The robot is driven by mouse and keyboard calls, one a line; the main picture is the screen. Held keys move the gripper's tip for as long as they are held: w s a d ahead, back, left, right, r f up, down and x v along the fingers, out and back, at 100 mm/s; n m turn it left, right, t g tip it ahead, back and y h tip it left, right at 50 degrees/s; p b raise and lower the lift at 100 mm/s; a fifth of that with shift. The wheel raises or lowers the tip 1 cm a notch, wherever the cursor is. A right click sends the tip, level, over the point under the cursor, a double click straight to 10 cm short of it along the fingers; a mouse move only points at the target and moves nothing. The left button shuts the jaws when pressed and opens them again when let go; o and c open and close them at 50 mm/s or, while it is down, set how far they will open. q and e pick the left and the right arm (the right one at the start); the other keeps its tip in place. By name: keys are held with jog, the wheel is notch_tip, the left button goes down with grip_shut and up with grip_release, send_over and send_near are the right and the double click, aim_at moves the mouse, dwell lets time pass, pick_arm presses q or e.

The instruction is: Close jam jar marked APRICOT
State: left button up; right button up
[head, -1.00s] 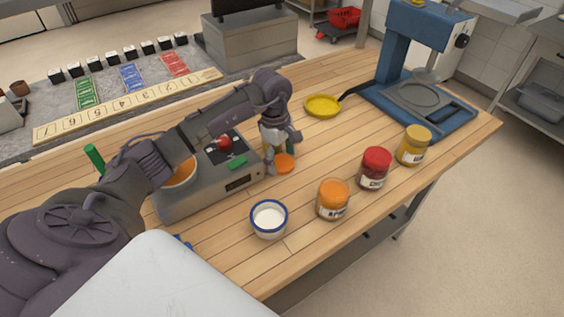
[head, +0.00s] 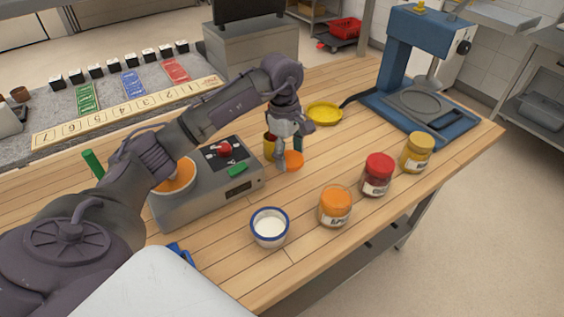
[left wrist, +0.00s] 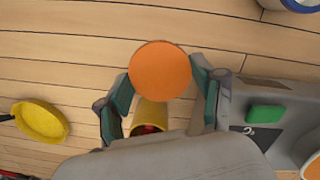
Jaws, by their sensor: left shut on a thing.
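My left gripper (head: 286,163) is shut on an orange disc-shaped lid (head: 293,160), above the wooden counter beside the grey machine. In the left wrist view the round orange lid (left wrist: 160,70) sits between the two fingers of my left gripper (left wrist: 162,85). An orange jar (head: 335,206) with a white label stands upright on the counter, to the right of and nearer than the gripper. Its label is too small to read surely, and I cannot tell whether its top is open. My right gripper is not in view.
A red jar (head: 377,175) and a yellow jar (head: 417,152) stand beyond the orange jar. A white bowl with blue rim (head: 269,228) stands near the front. A yellow pan (head: 324,113) lies behind the gripper. The grey machine (head: 207,195) is to its left.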

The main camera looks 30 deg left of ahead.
pick_arm(q)
jog(key=d+r+b, duration=0.1)
jog(key=d+r, duration=0.4)
jog(key=d, duration=0.4)
jog(key=shift+d+r, duration=0.25)
jog(key=shift+r, duration=0.1)
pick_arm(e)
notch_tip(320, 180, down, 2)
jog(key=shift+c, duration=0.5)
